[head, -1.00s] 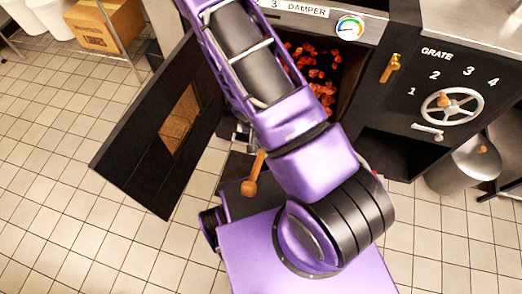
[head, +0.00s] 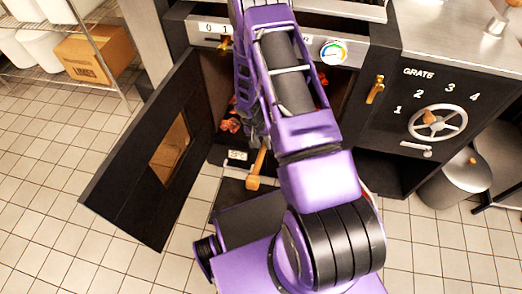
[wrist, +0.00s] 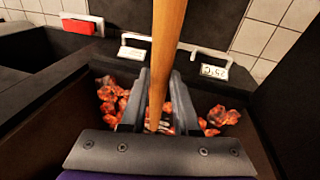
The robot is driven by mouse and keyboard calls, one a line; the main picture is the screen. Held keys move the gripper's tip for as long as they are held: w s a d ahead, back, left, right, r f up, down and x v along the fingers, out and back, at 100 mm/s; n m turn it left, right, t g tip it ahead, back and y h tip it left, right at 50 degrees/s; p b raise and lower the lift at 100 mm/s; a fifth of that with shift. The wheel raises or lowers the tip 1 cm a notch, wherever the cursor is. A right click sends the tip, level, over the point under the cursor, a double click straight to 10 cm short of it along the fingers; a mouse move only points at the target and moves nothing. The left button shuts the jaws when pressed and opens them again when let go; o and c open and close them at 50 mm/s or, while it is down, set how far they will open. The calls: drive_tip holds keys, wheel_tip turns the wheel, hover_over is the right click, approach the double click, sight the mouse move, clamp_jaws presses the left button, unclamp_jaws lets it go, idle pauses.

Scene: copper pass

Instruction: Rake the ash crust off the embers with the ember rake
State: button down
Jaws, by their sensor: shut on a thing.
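The ember rake shows as a wooden handle (wrist: 168,40) running up through the wrist view. Its butt end (head: 255,178) sticks out below my arm in the head view. My gripper (wrist: 160,75) is shut around the handle, at the mouth of the open firebox. Glowing orange embers (wrist: 110,98) lie on both sides of the fingers in the wrist view. A few embers (head: 230,122) show left of my arm in the head view. The rake's head is hidden. I cannot make out the ash crust; my gripper and arm cover the middle of the bed.
The black firebox door (head: 140,150) stands open on the left. A gauge (head: 334,51) and a brass latch (head: 375,89) are at the right of the opening. A grate handwheel (head: 437,123) is farther right. A cardboard box (head: 98,53) sits on a shelf at the back left.

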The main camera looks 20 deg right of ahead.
drive_tip(key=w+d, duration=0.2)
drive_tip(key=w, duration=0.2)
drive_tip(key=shift+w+d+f, duration=0.1)
drive_tip(key=shift+d+f, duration=0.3)
drive_tip(key=shift+w+d+f, duration=0.1)
drive_tip(key=shift+w+f, duration=0.05)
drive_tip(key=shift+f, duration=0.85)
drive_tip(key=c, duration=1.4)
unclamp_jaws()
clamp_jaws()
drive_tip(key=shift+f, duration=0.1)
drive_tip(key=s+a, duration=0.8)
drive_tip(key=s, duration=0.4)
drive_tip(key=shift+s+a+f, duration=0.15)
drive_tip(key=shift+s+a, duration=0.1)
drive_tip(key=shift+s, duration=0.05)
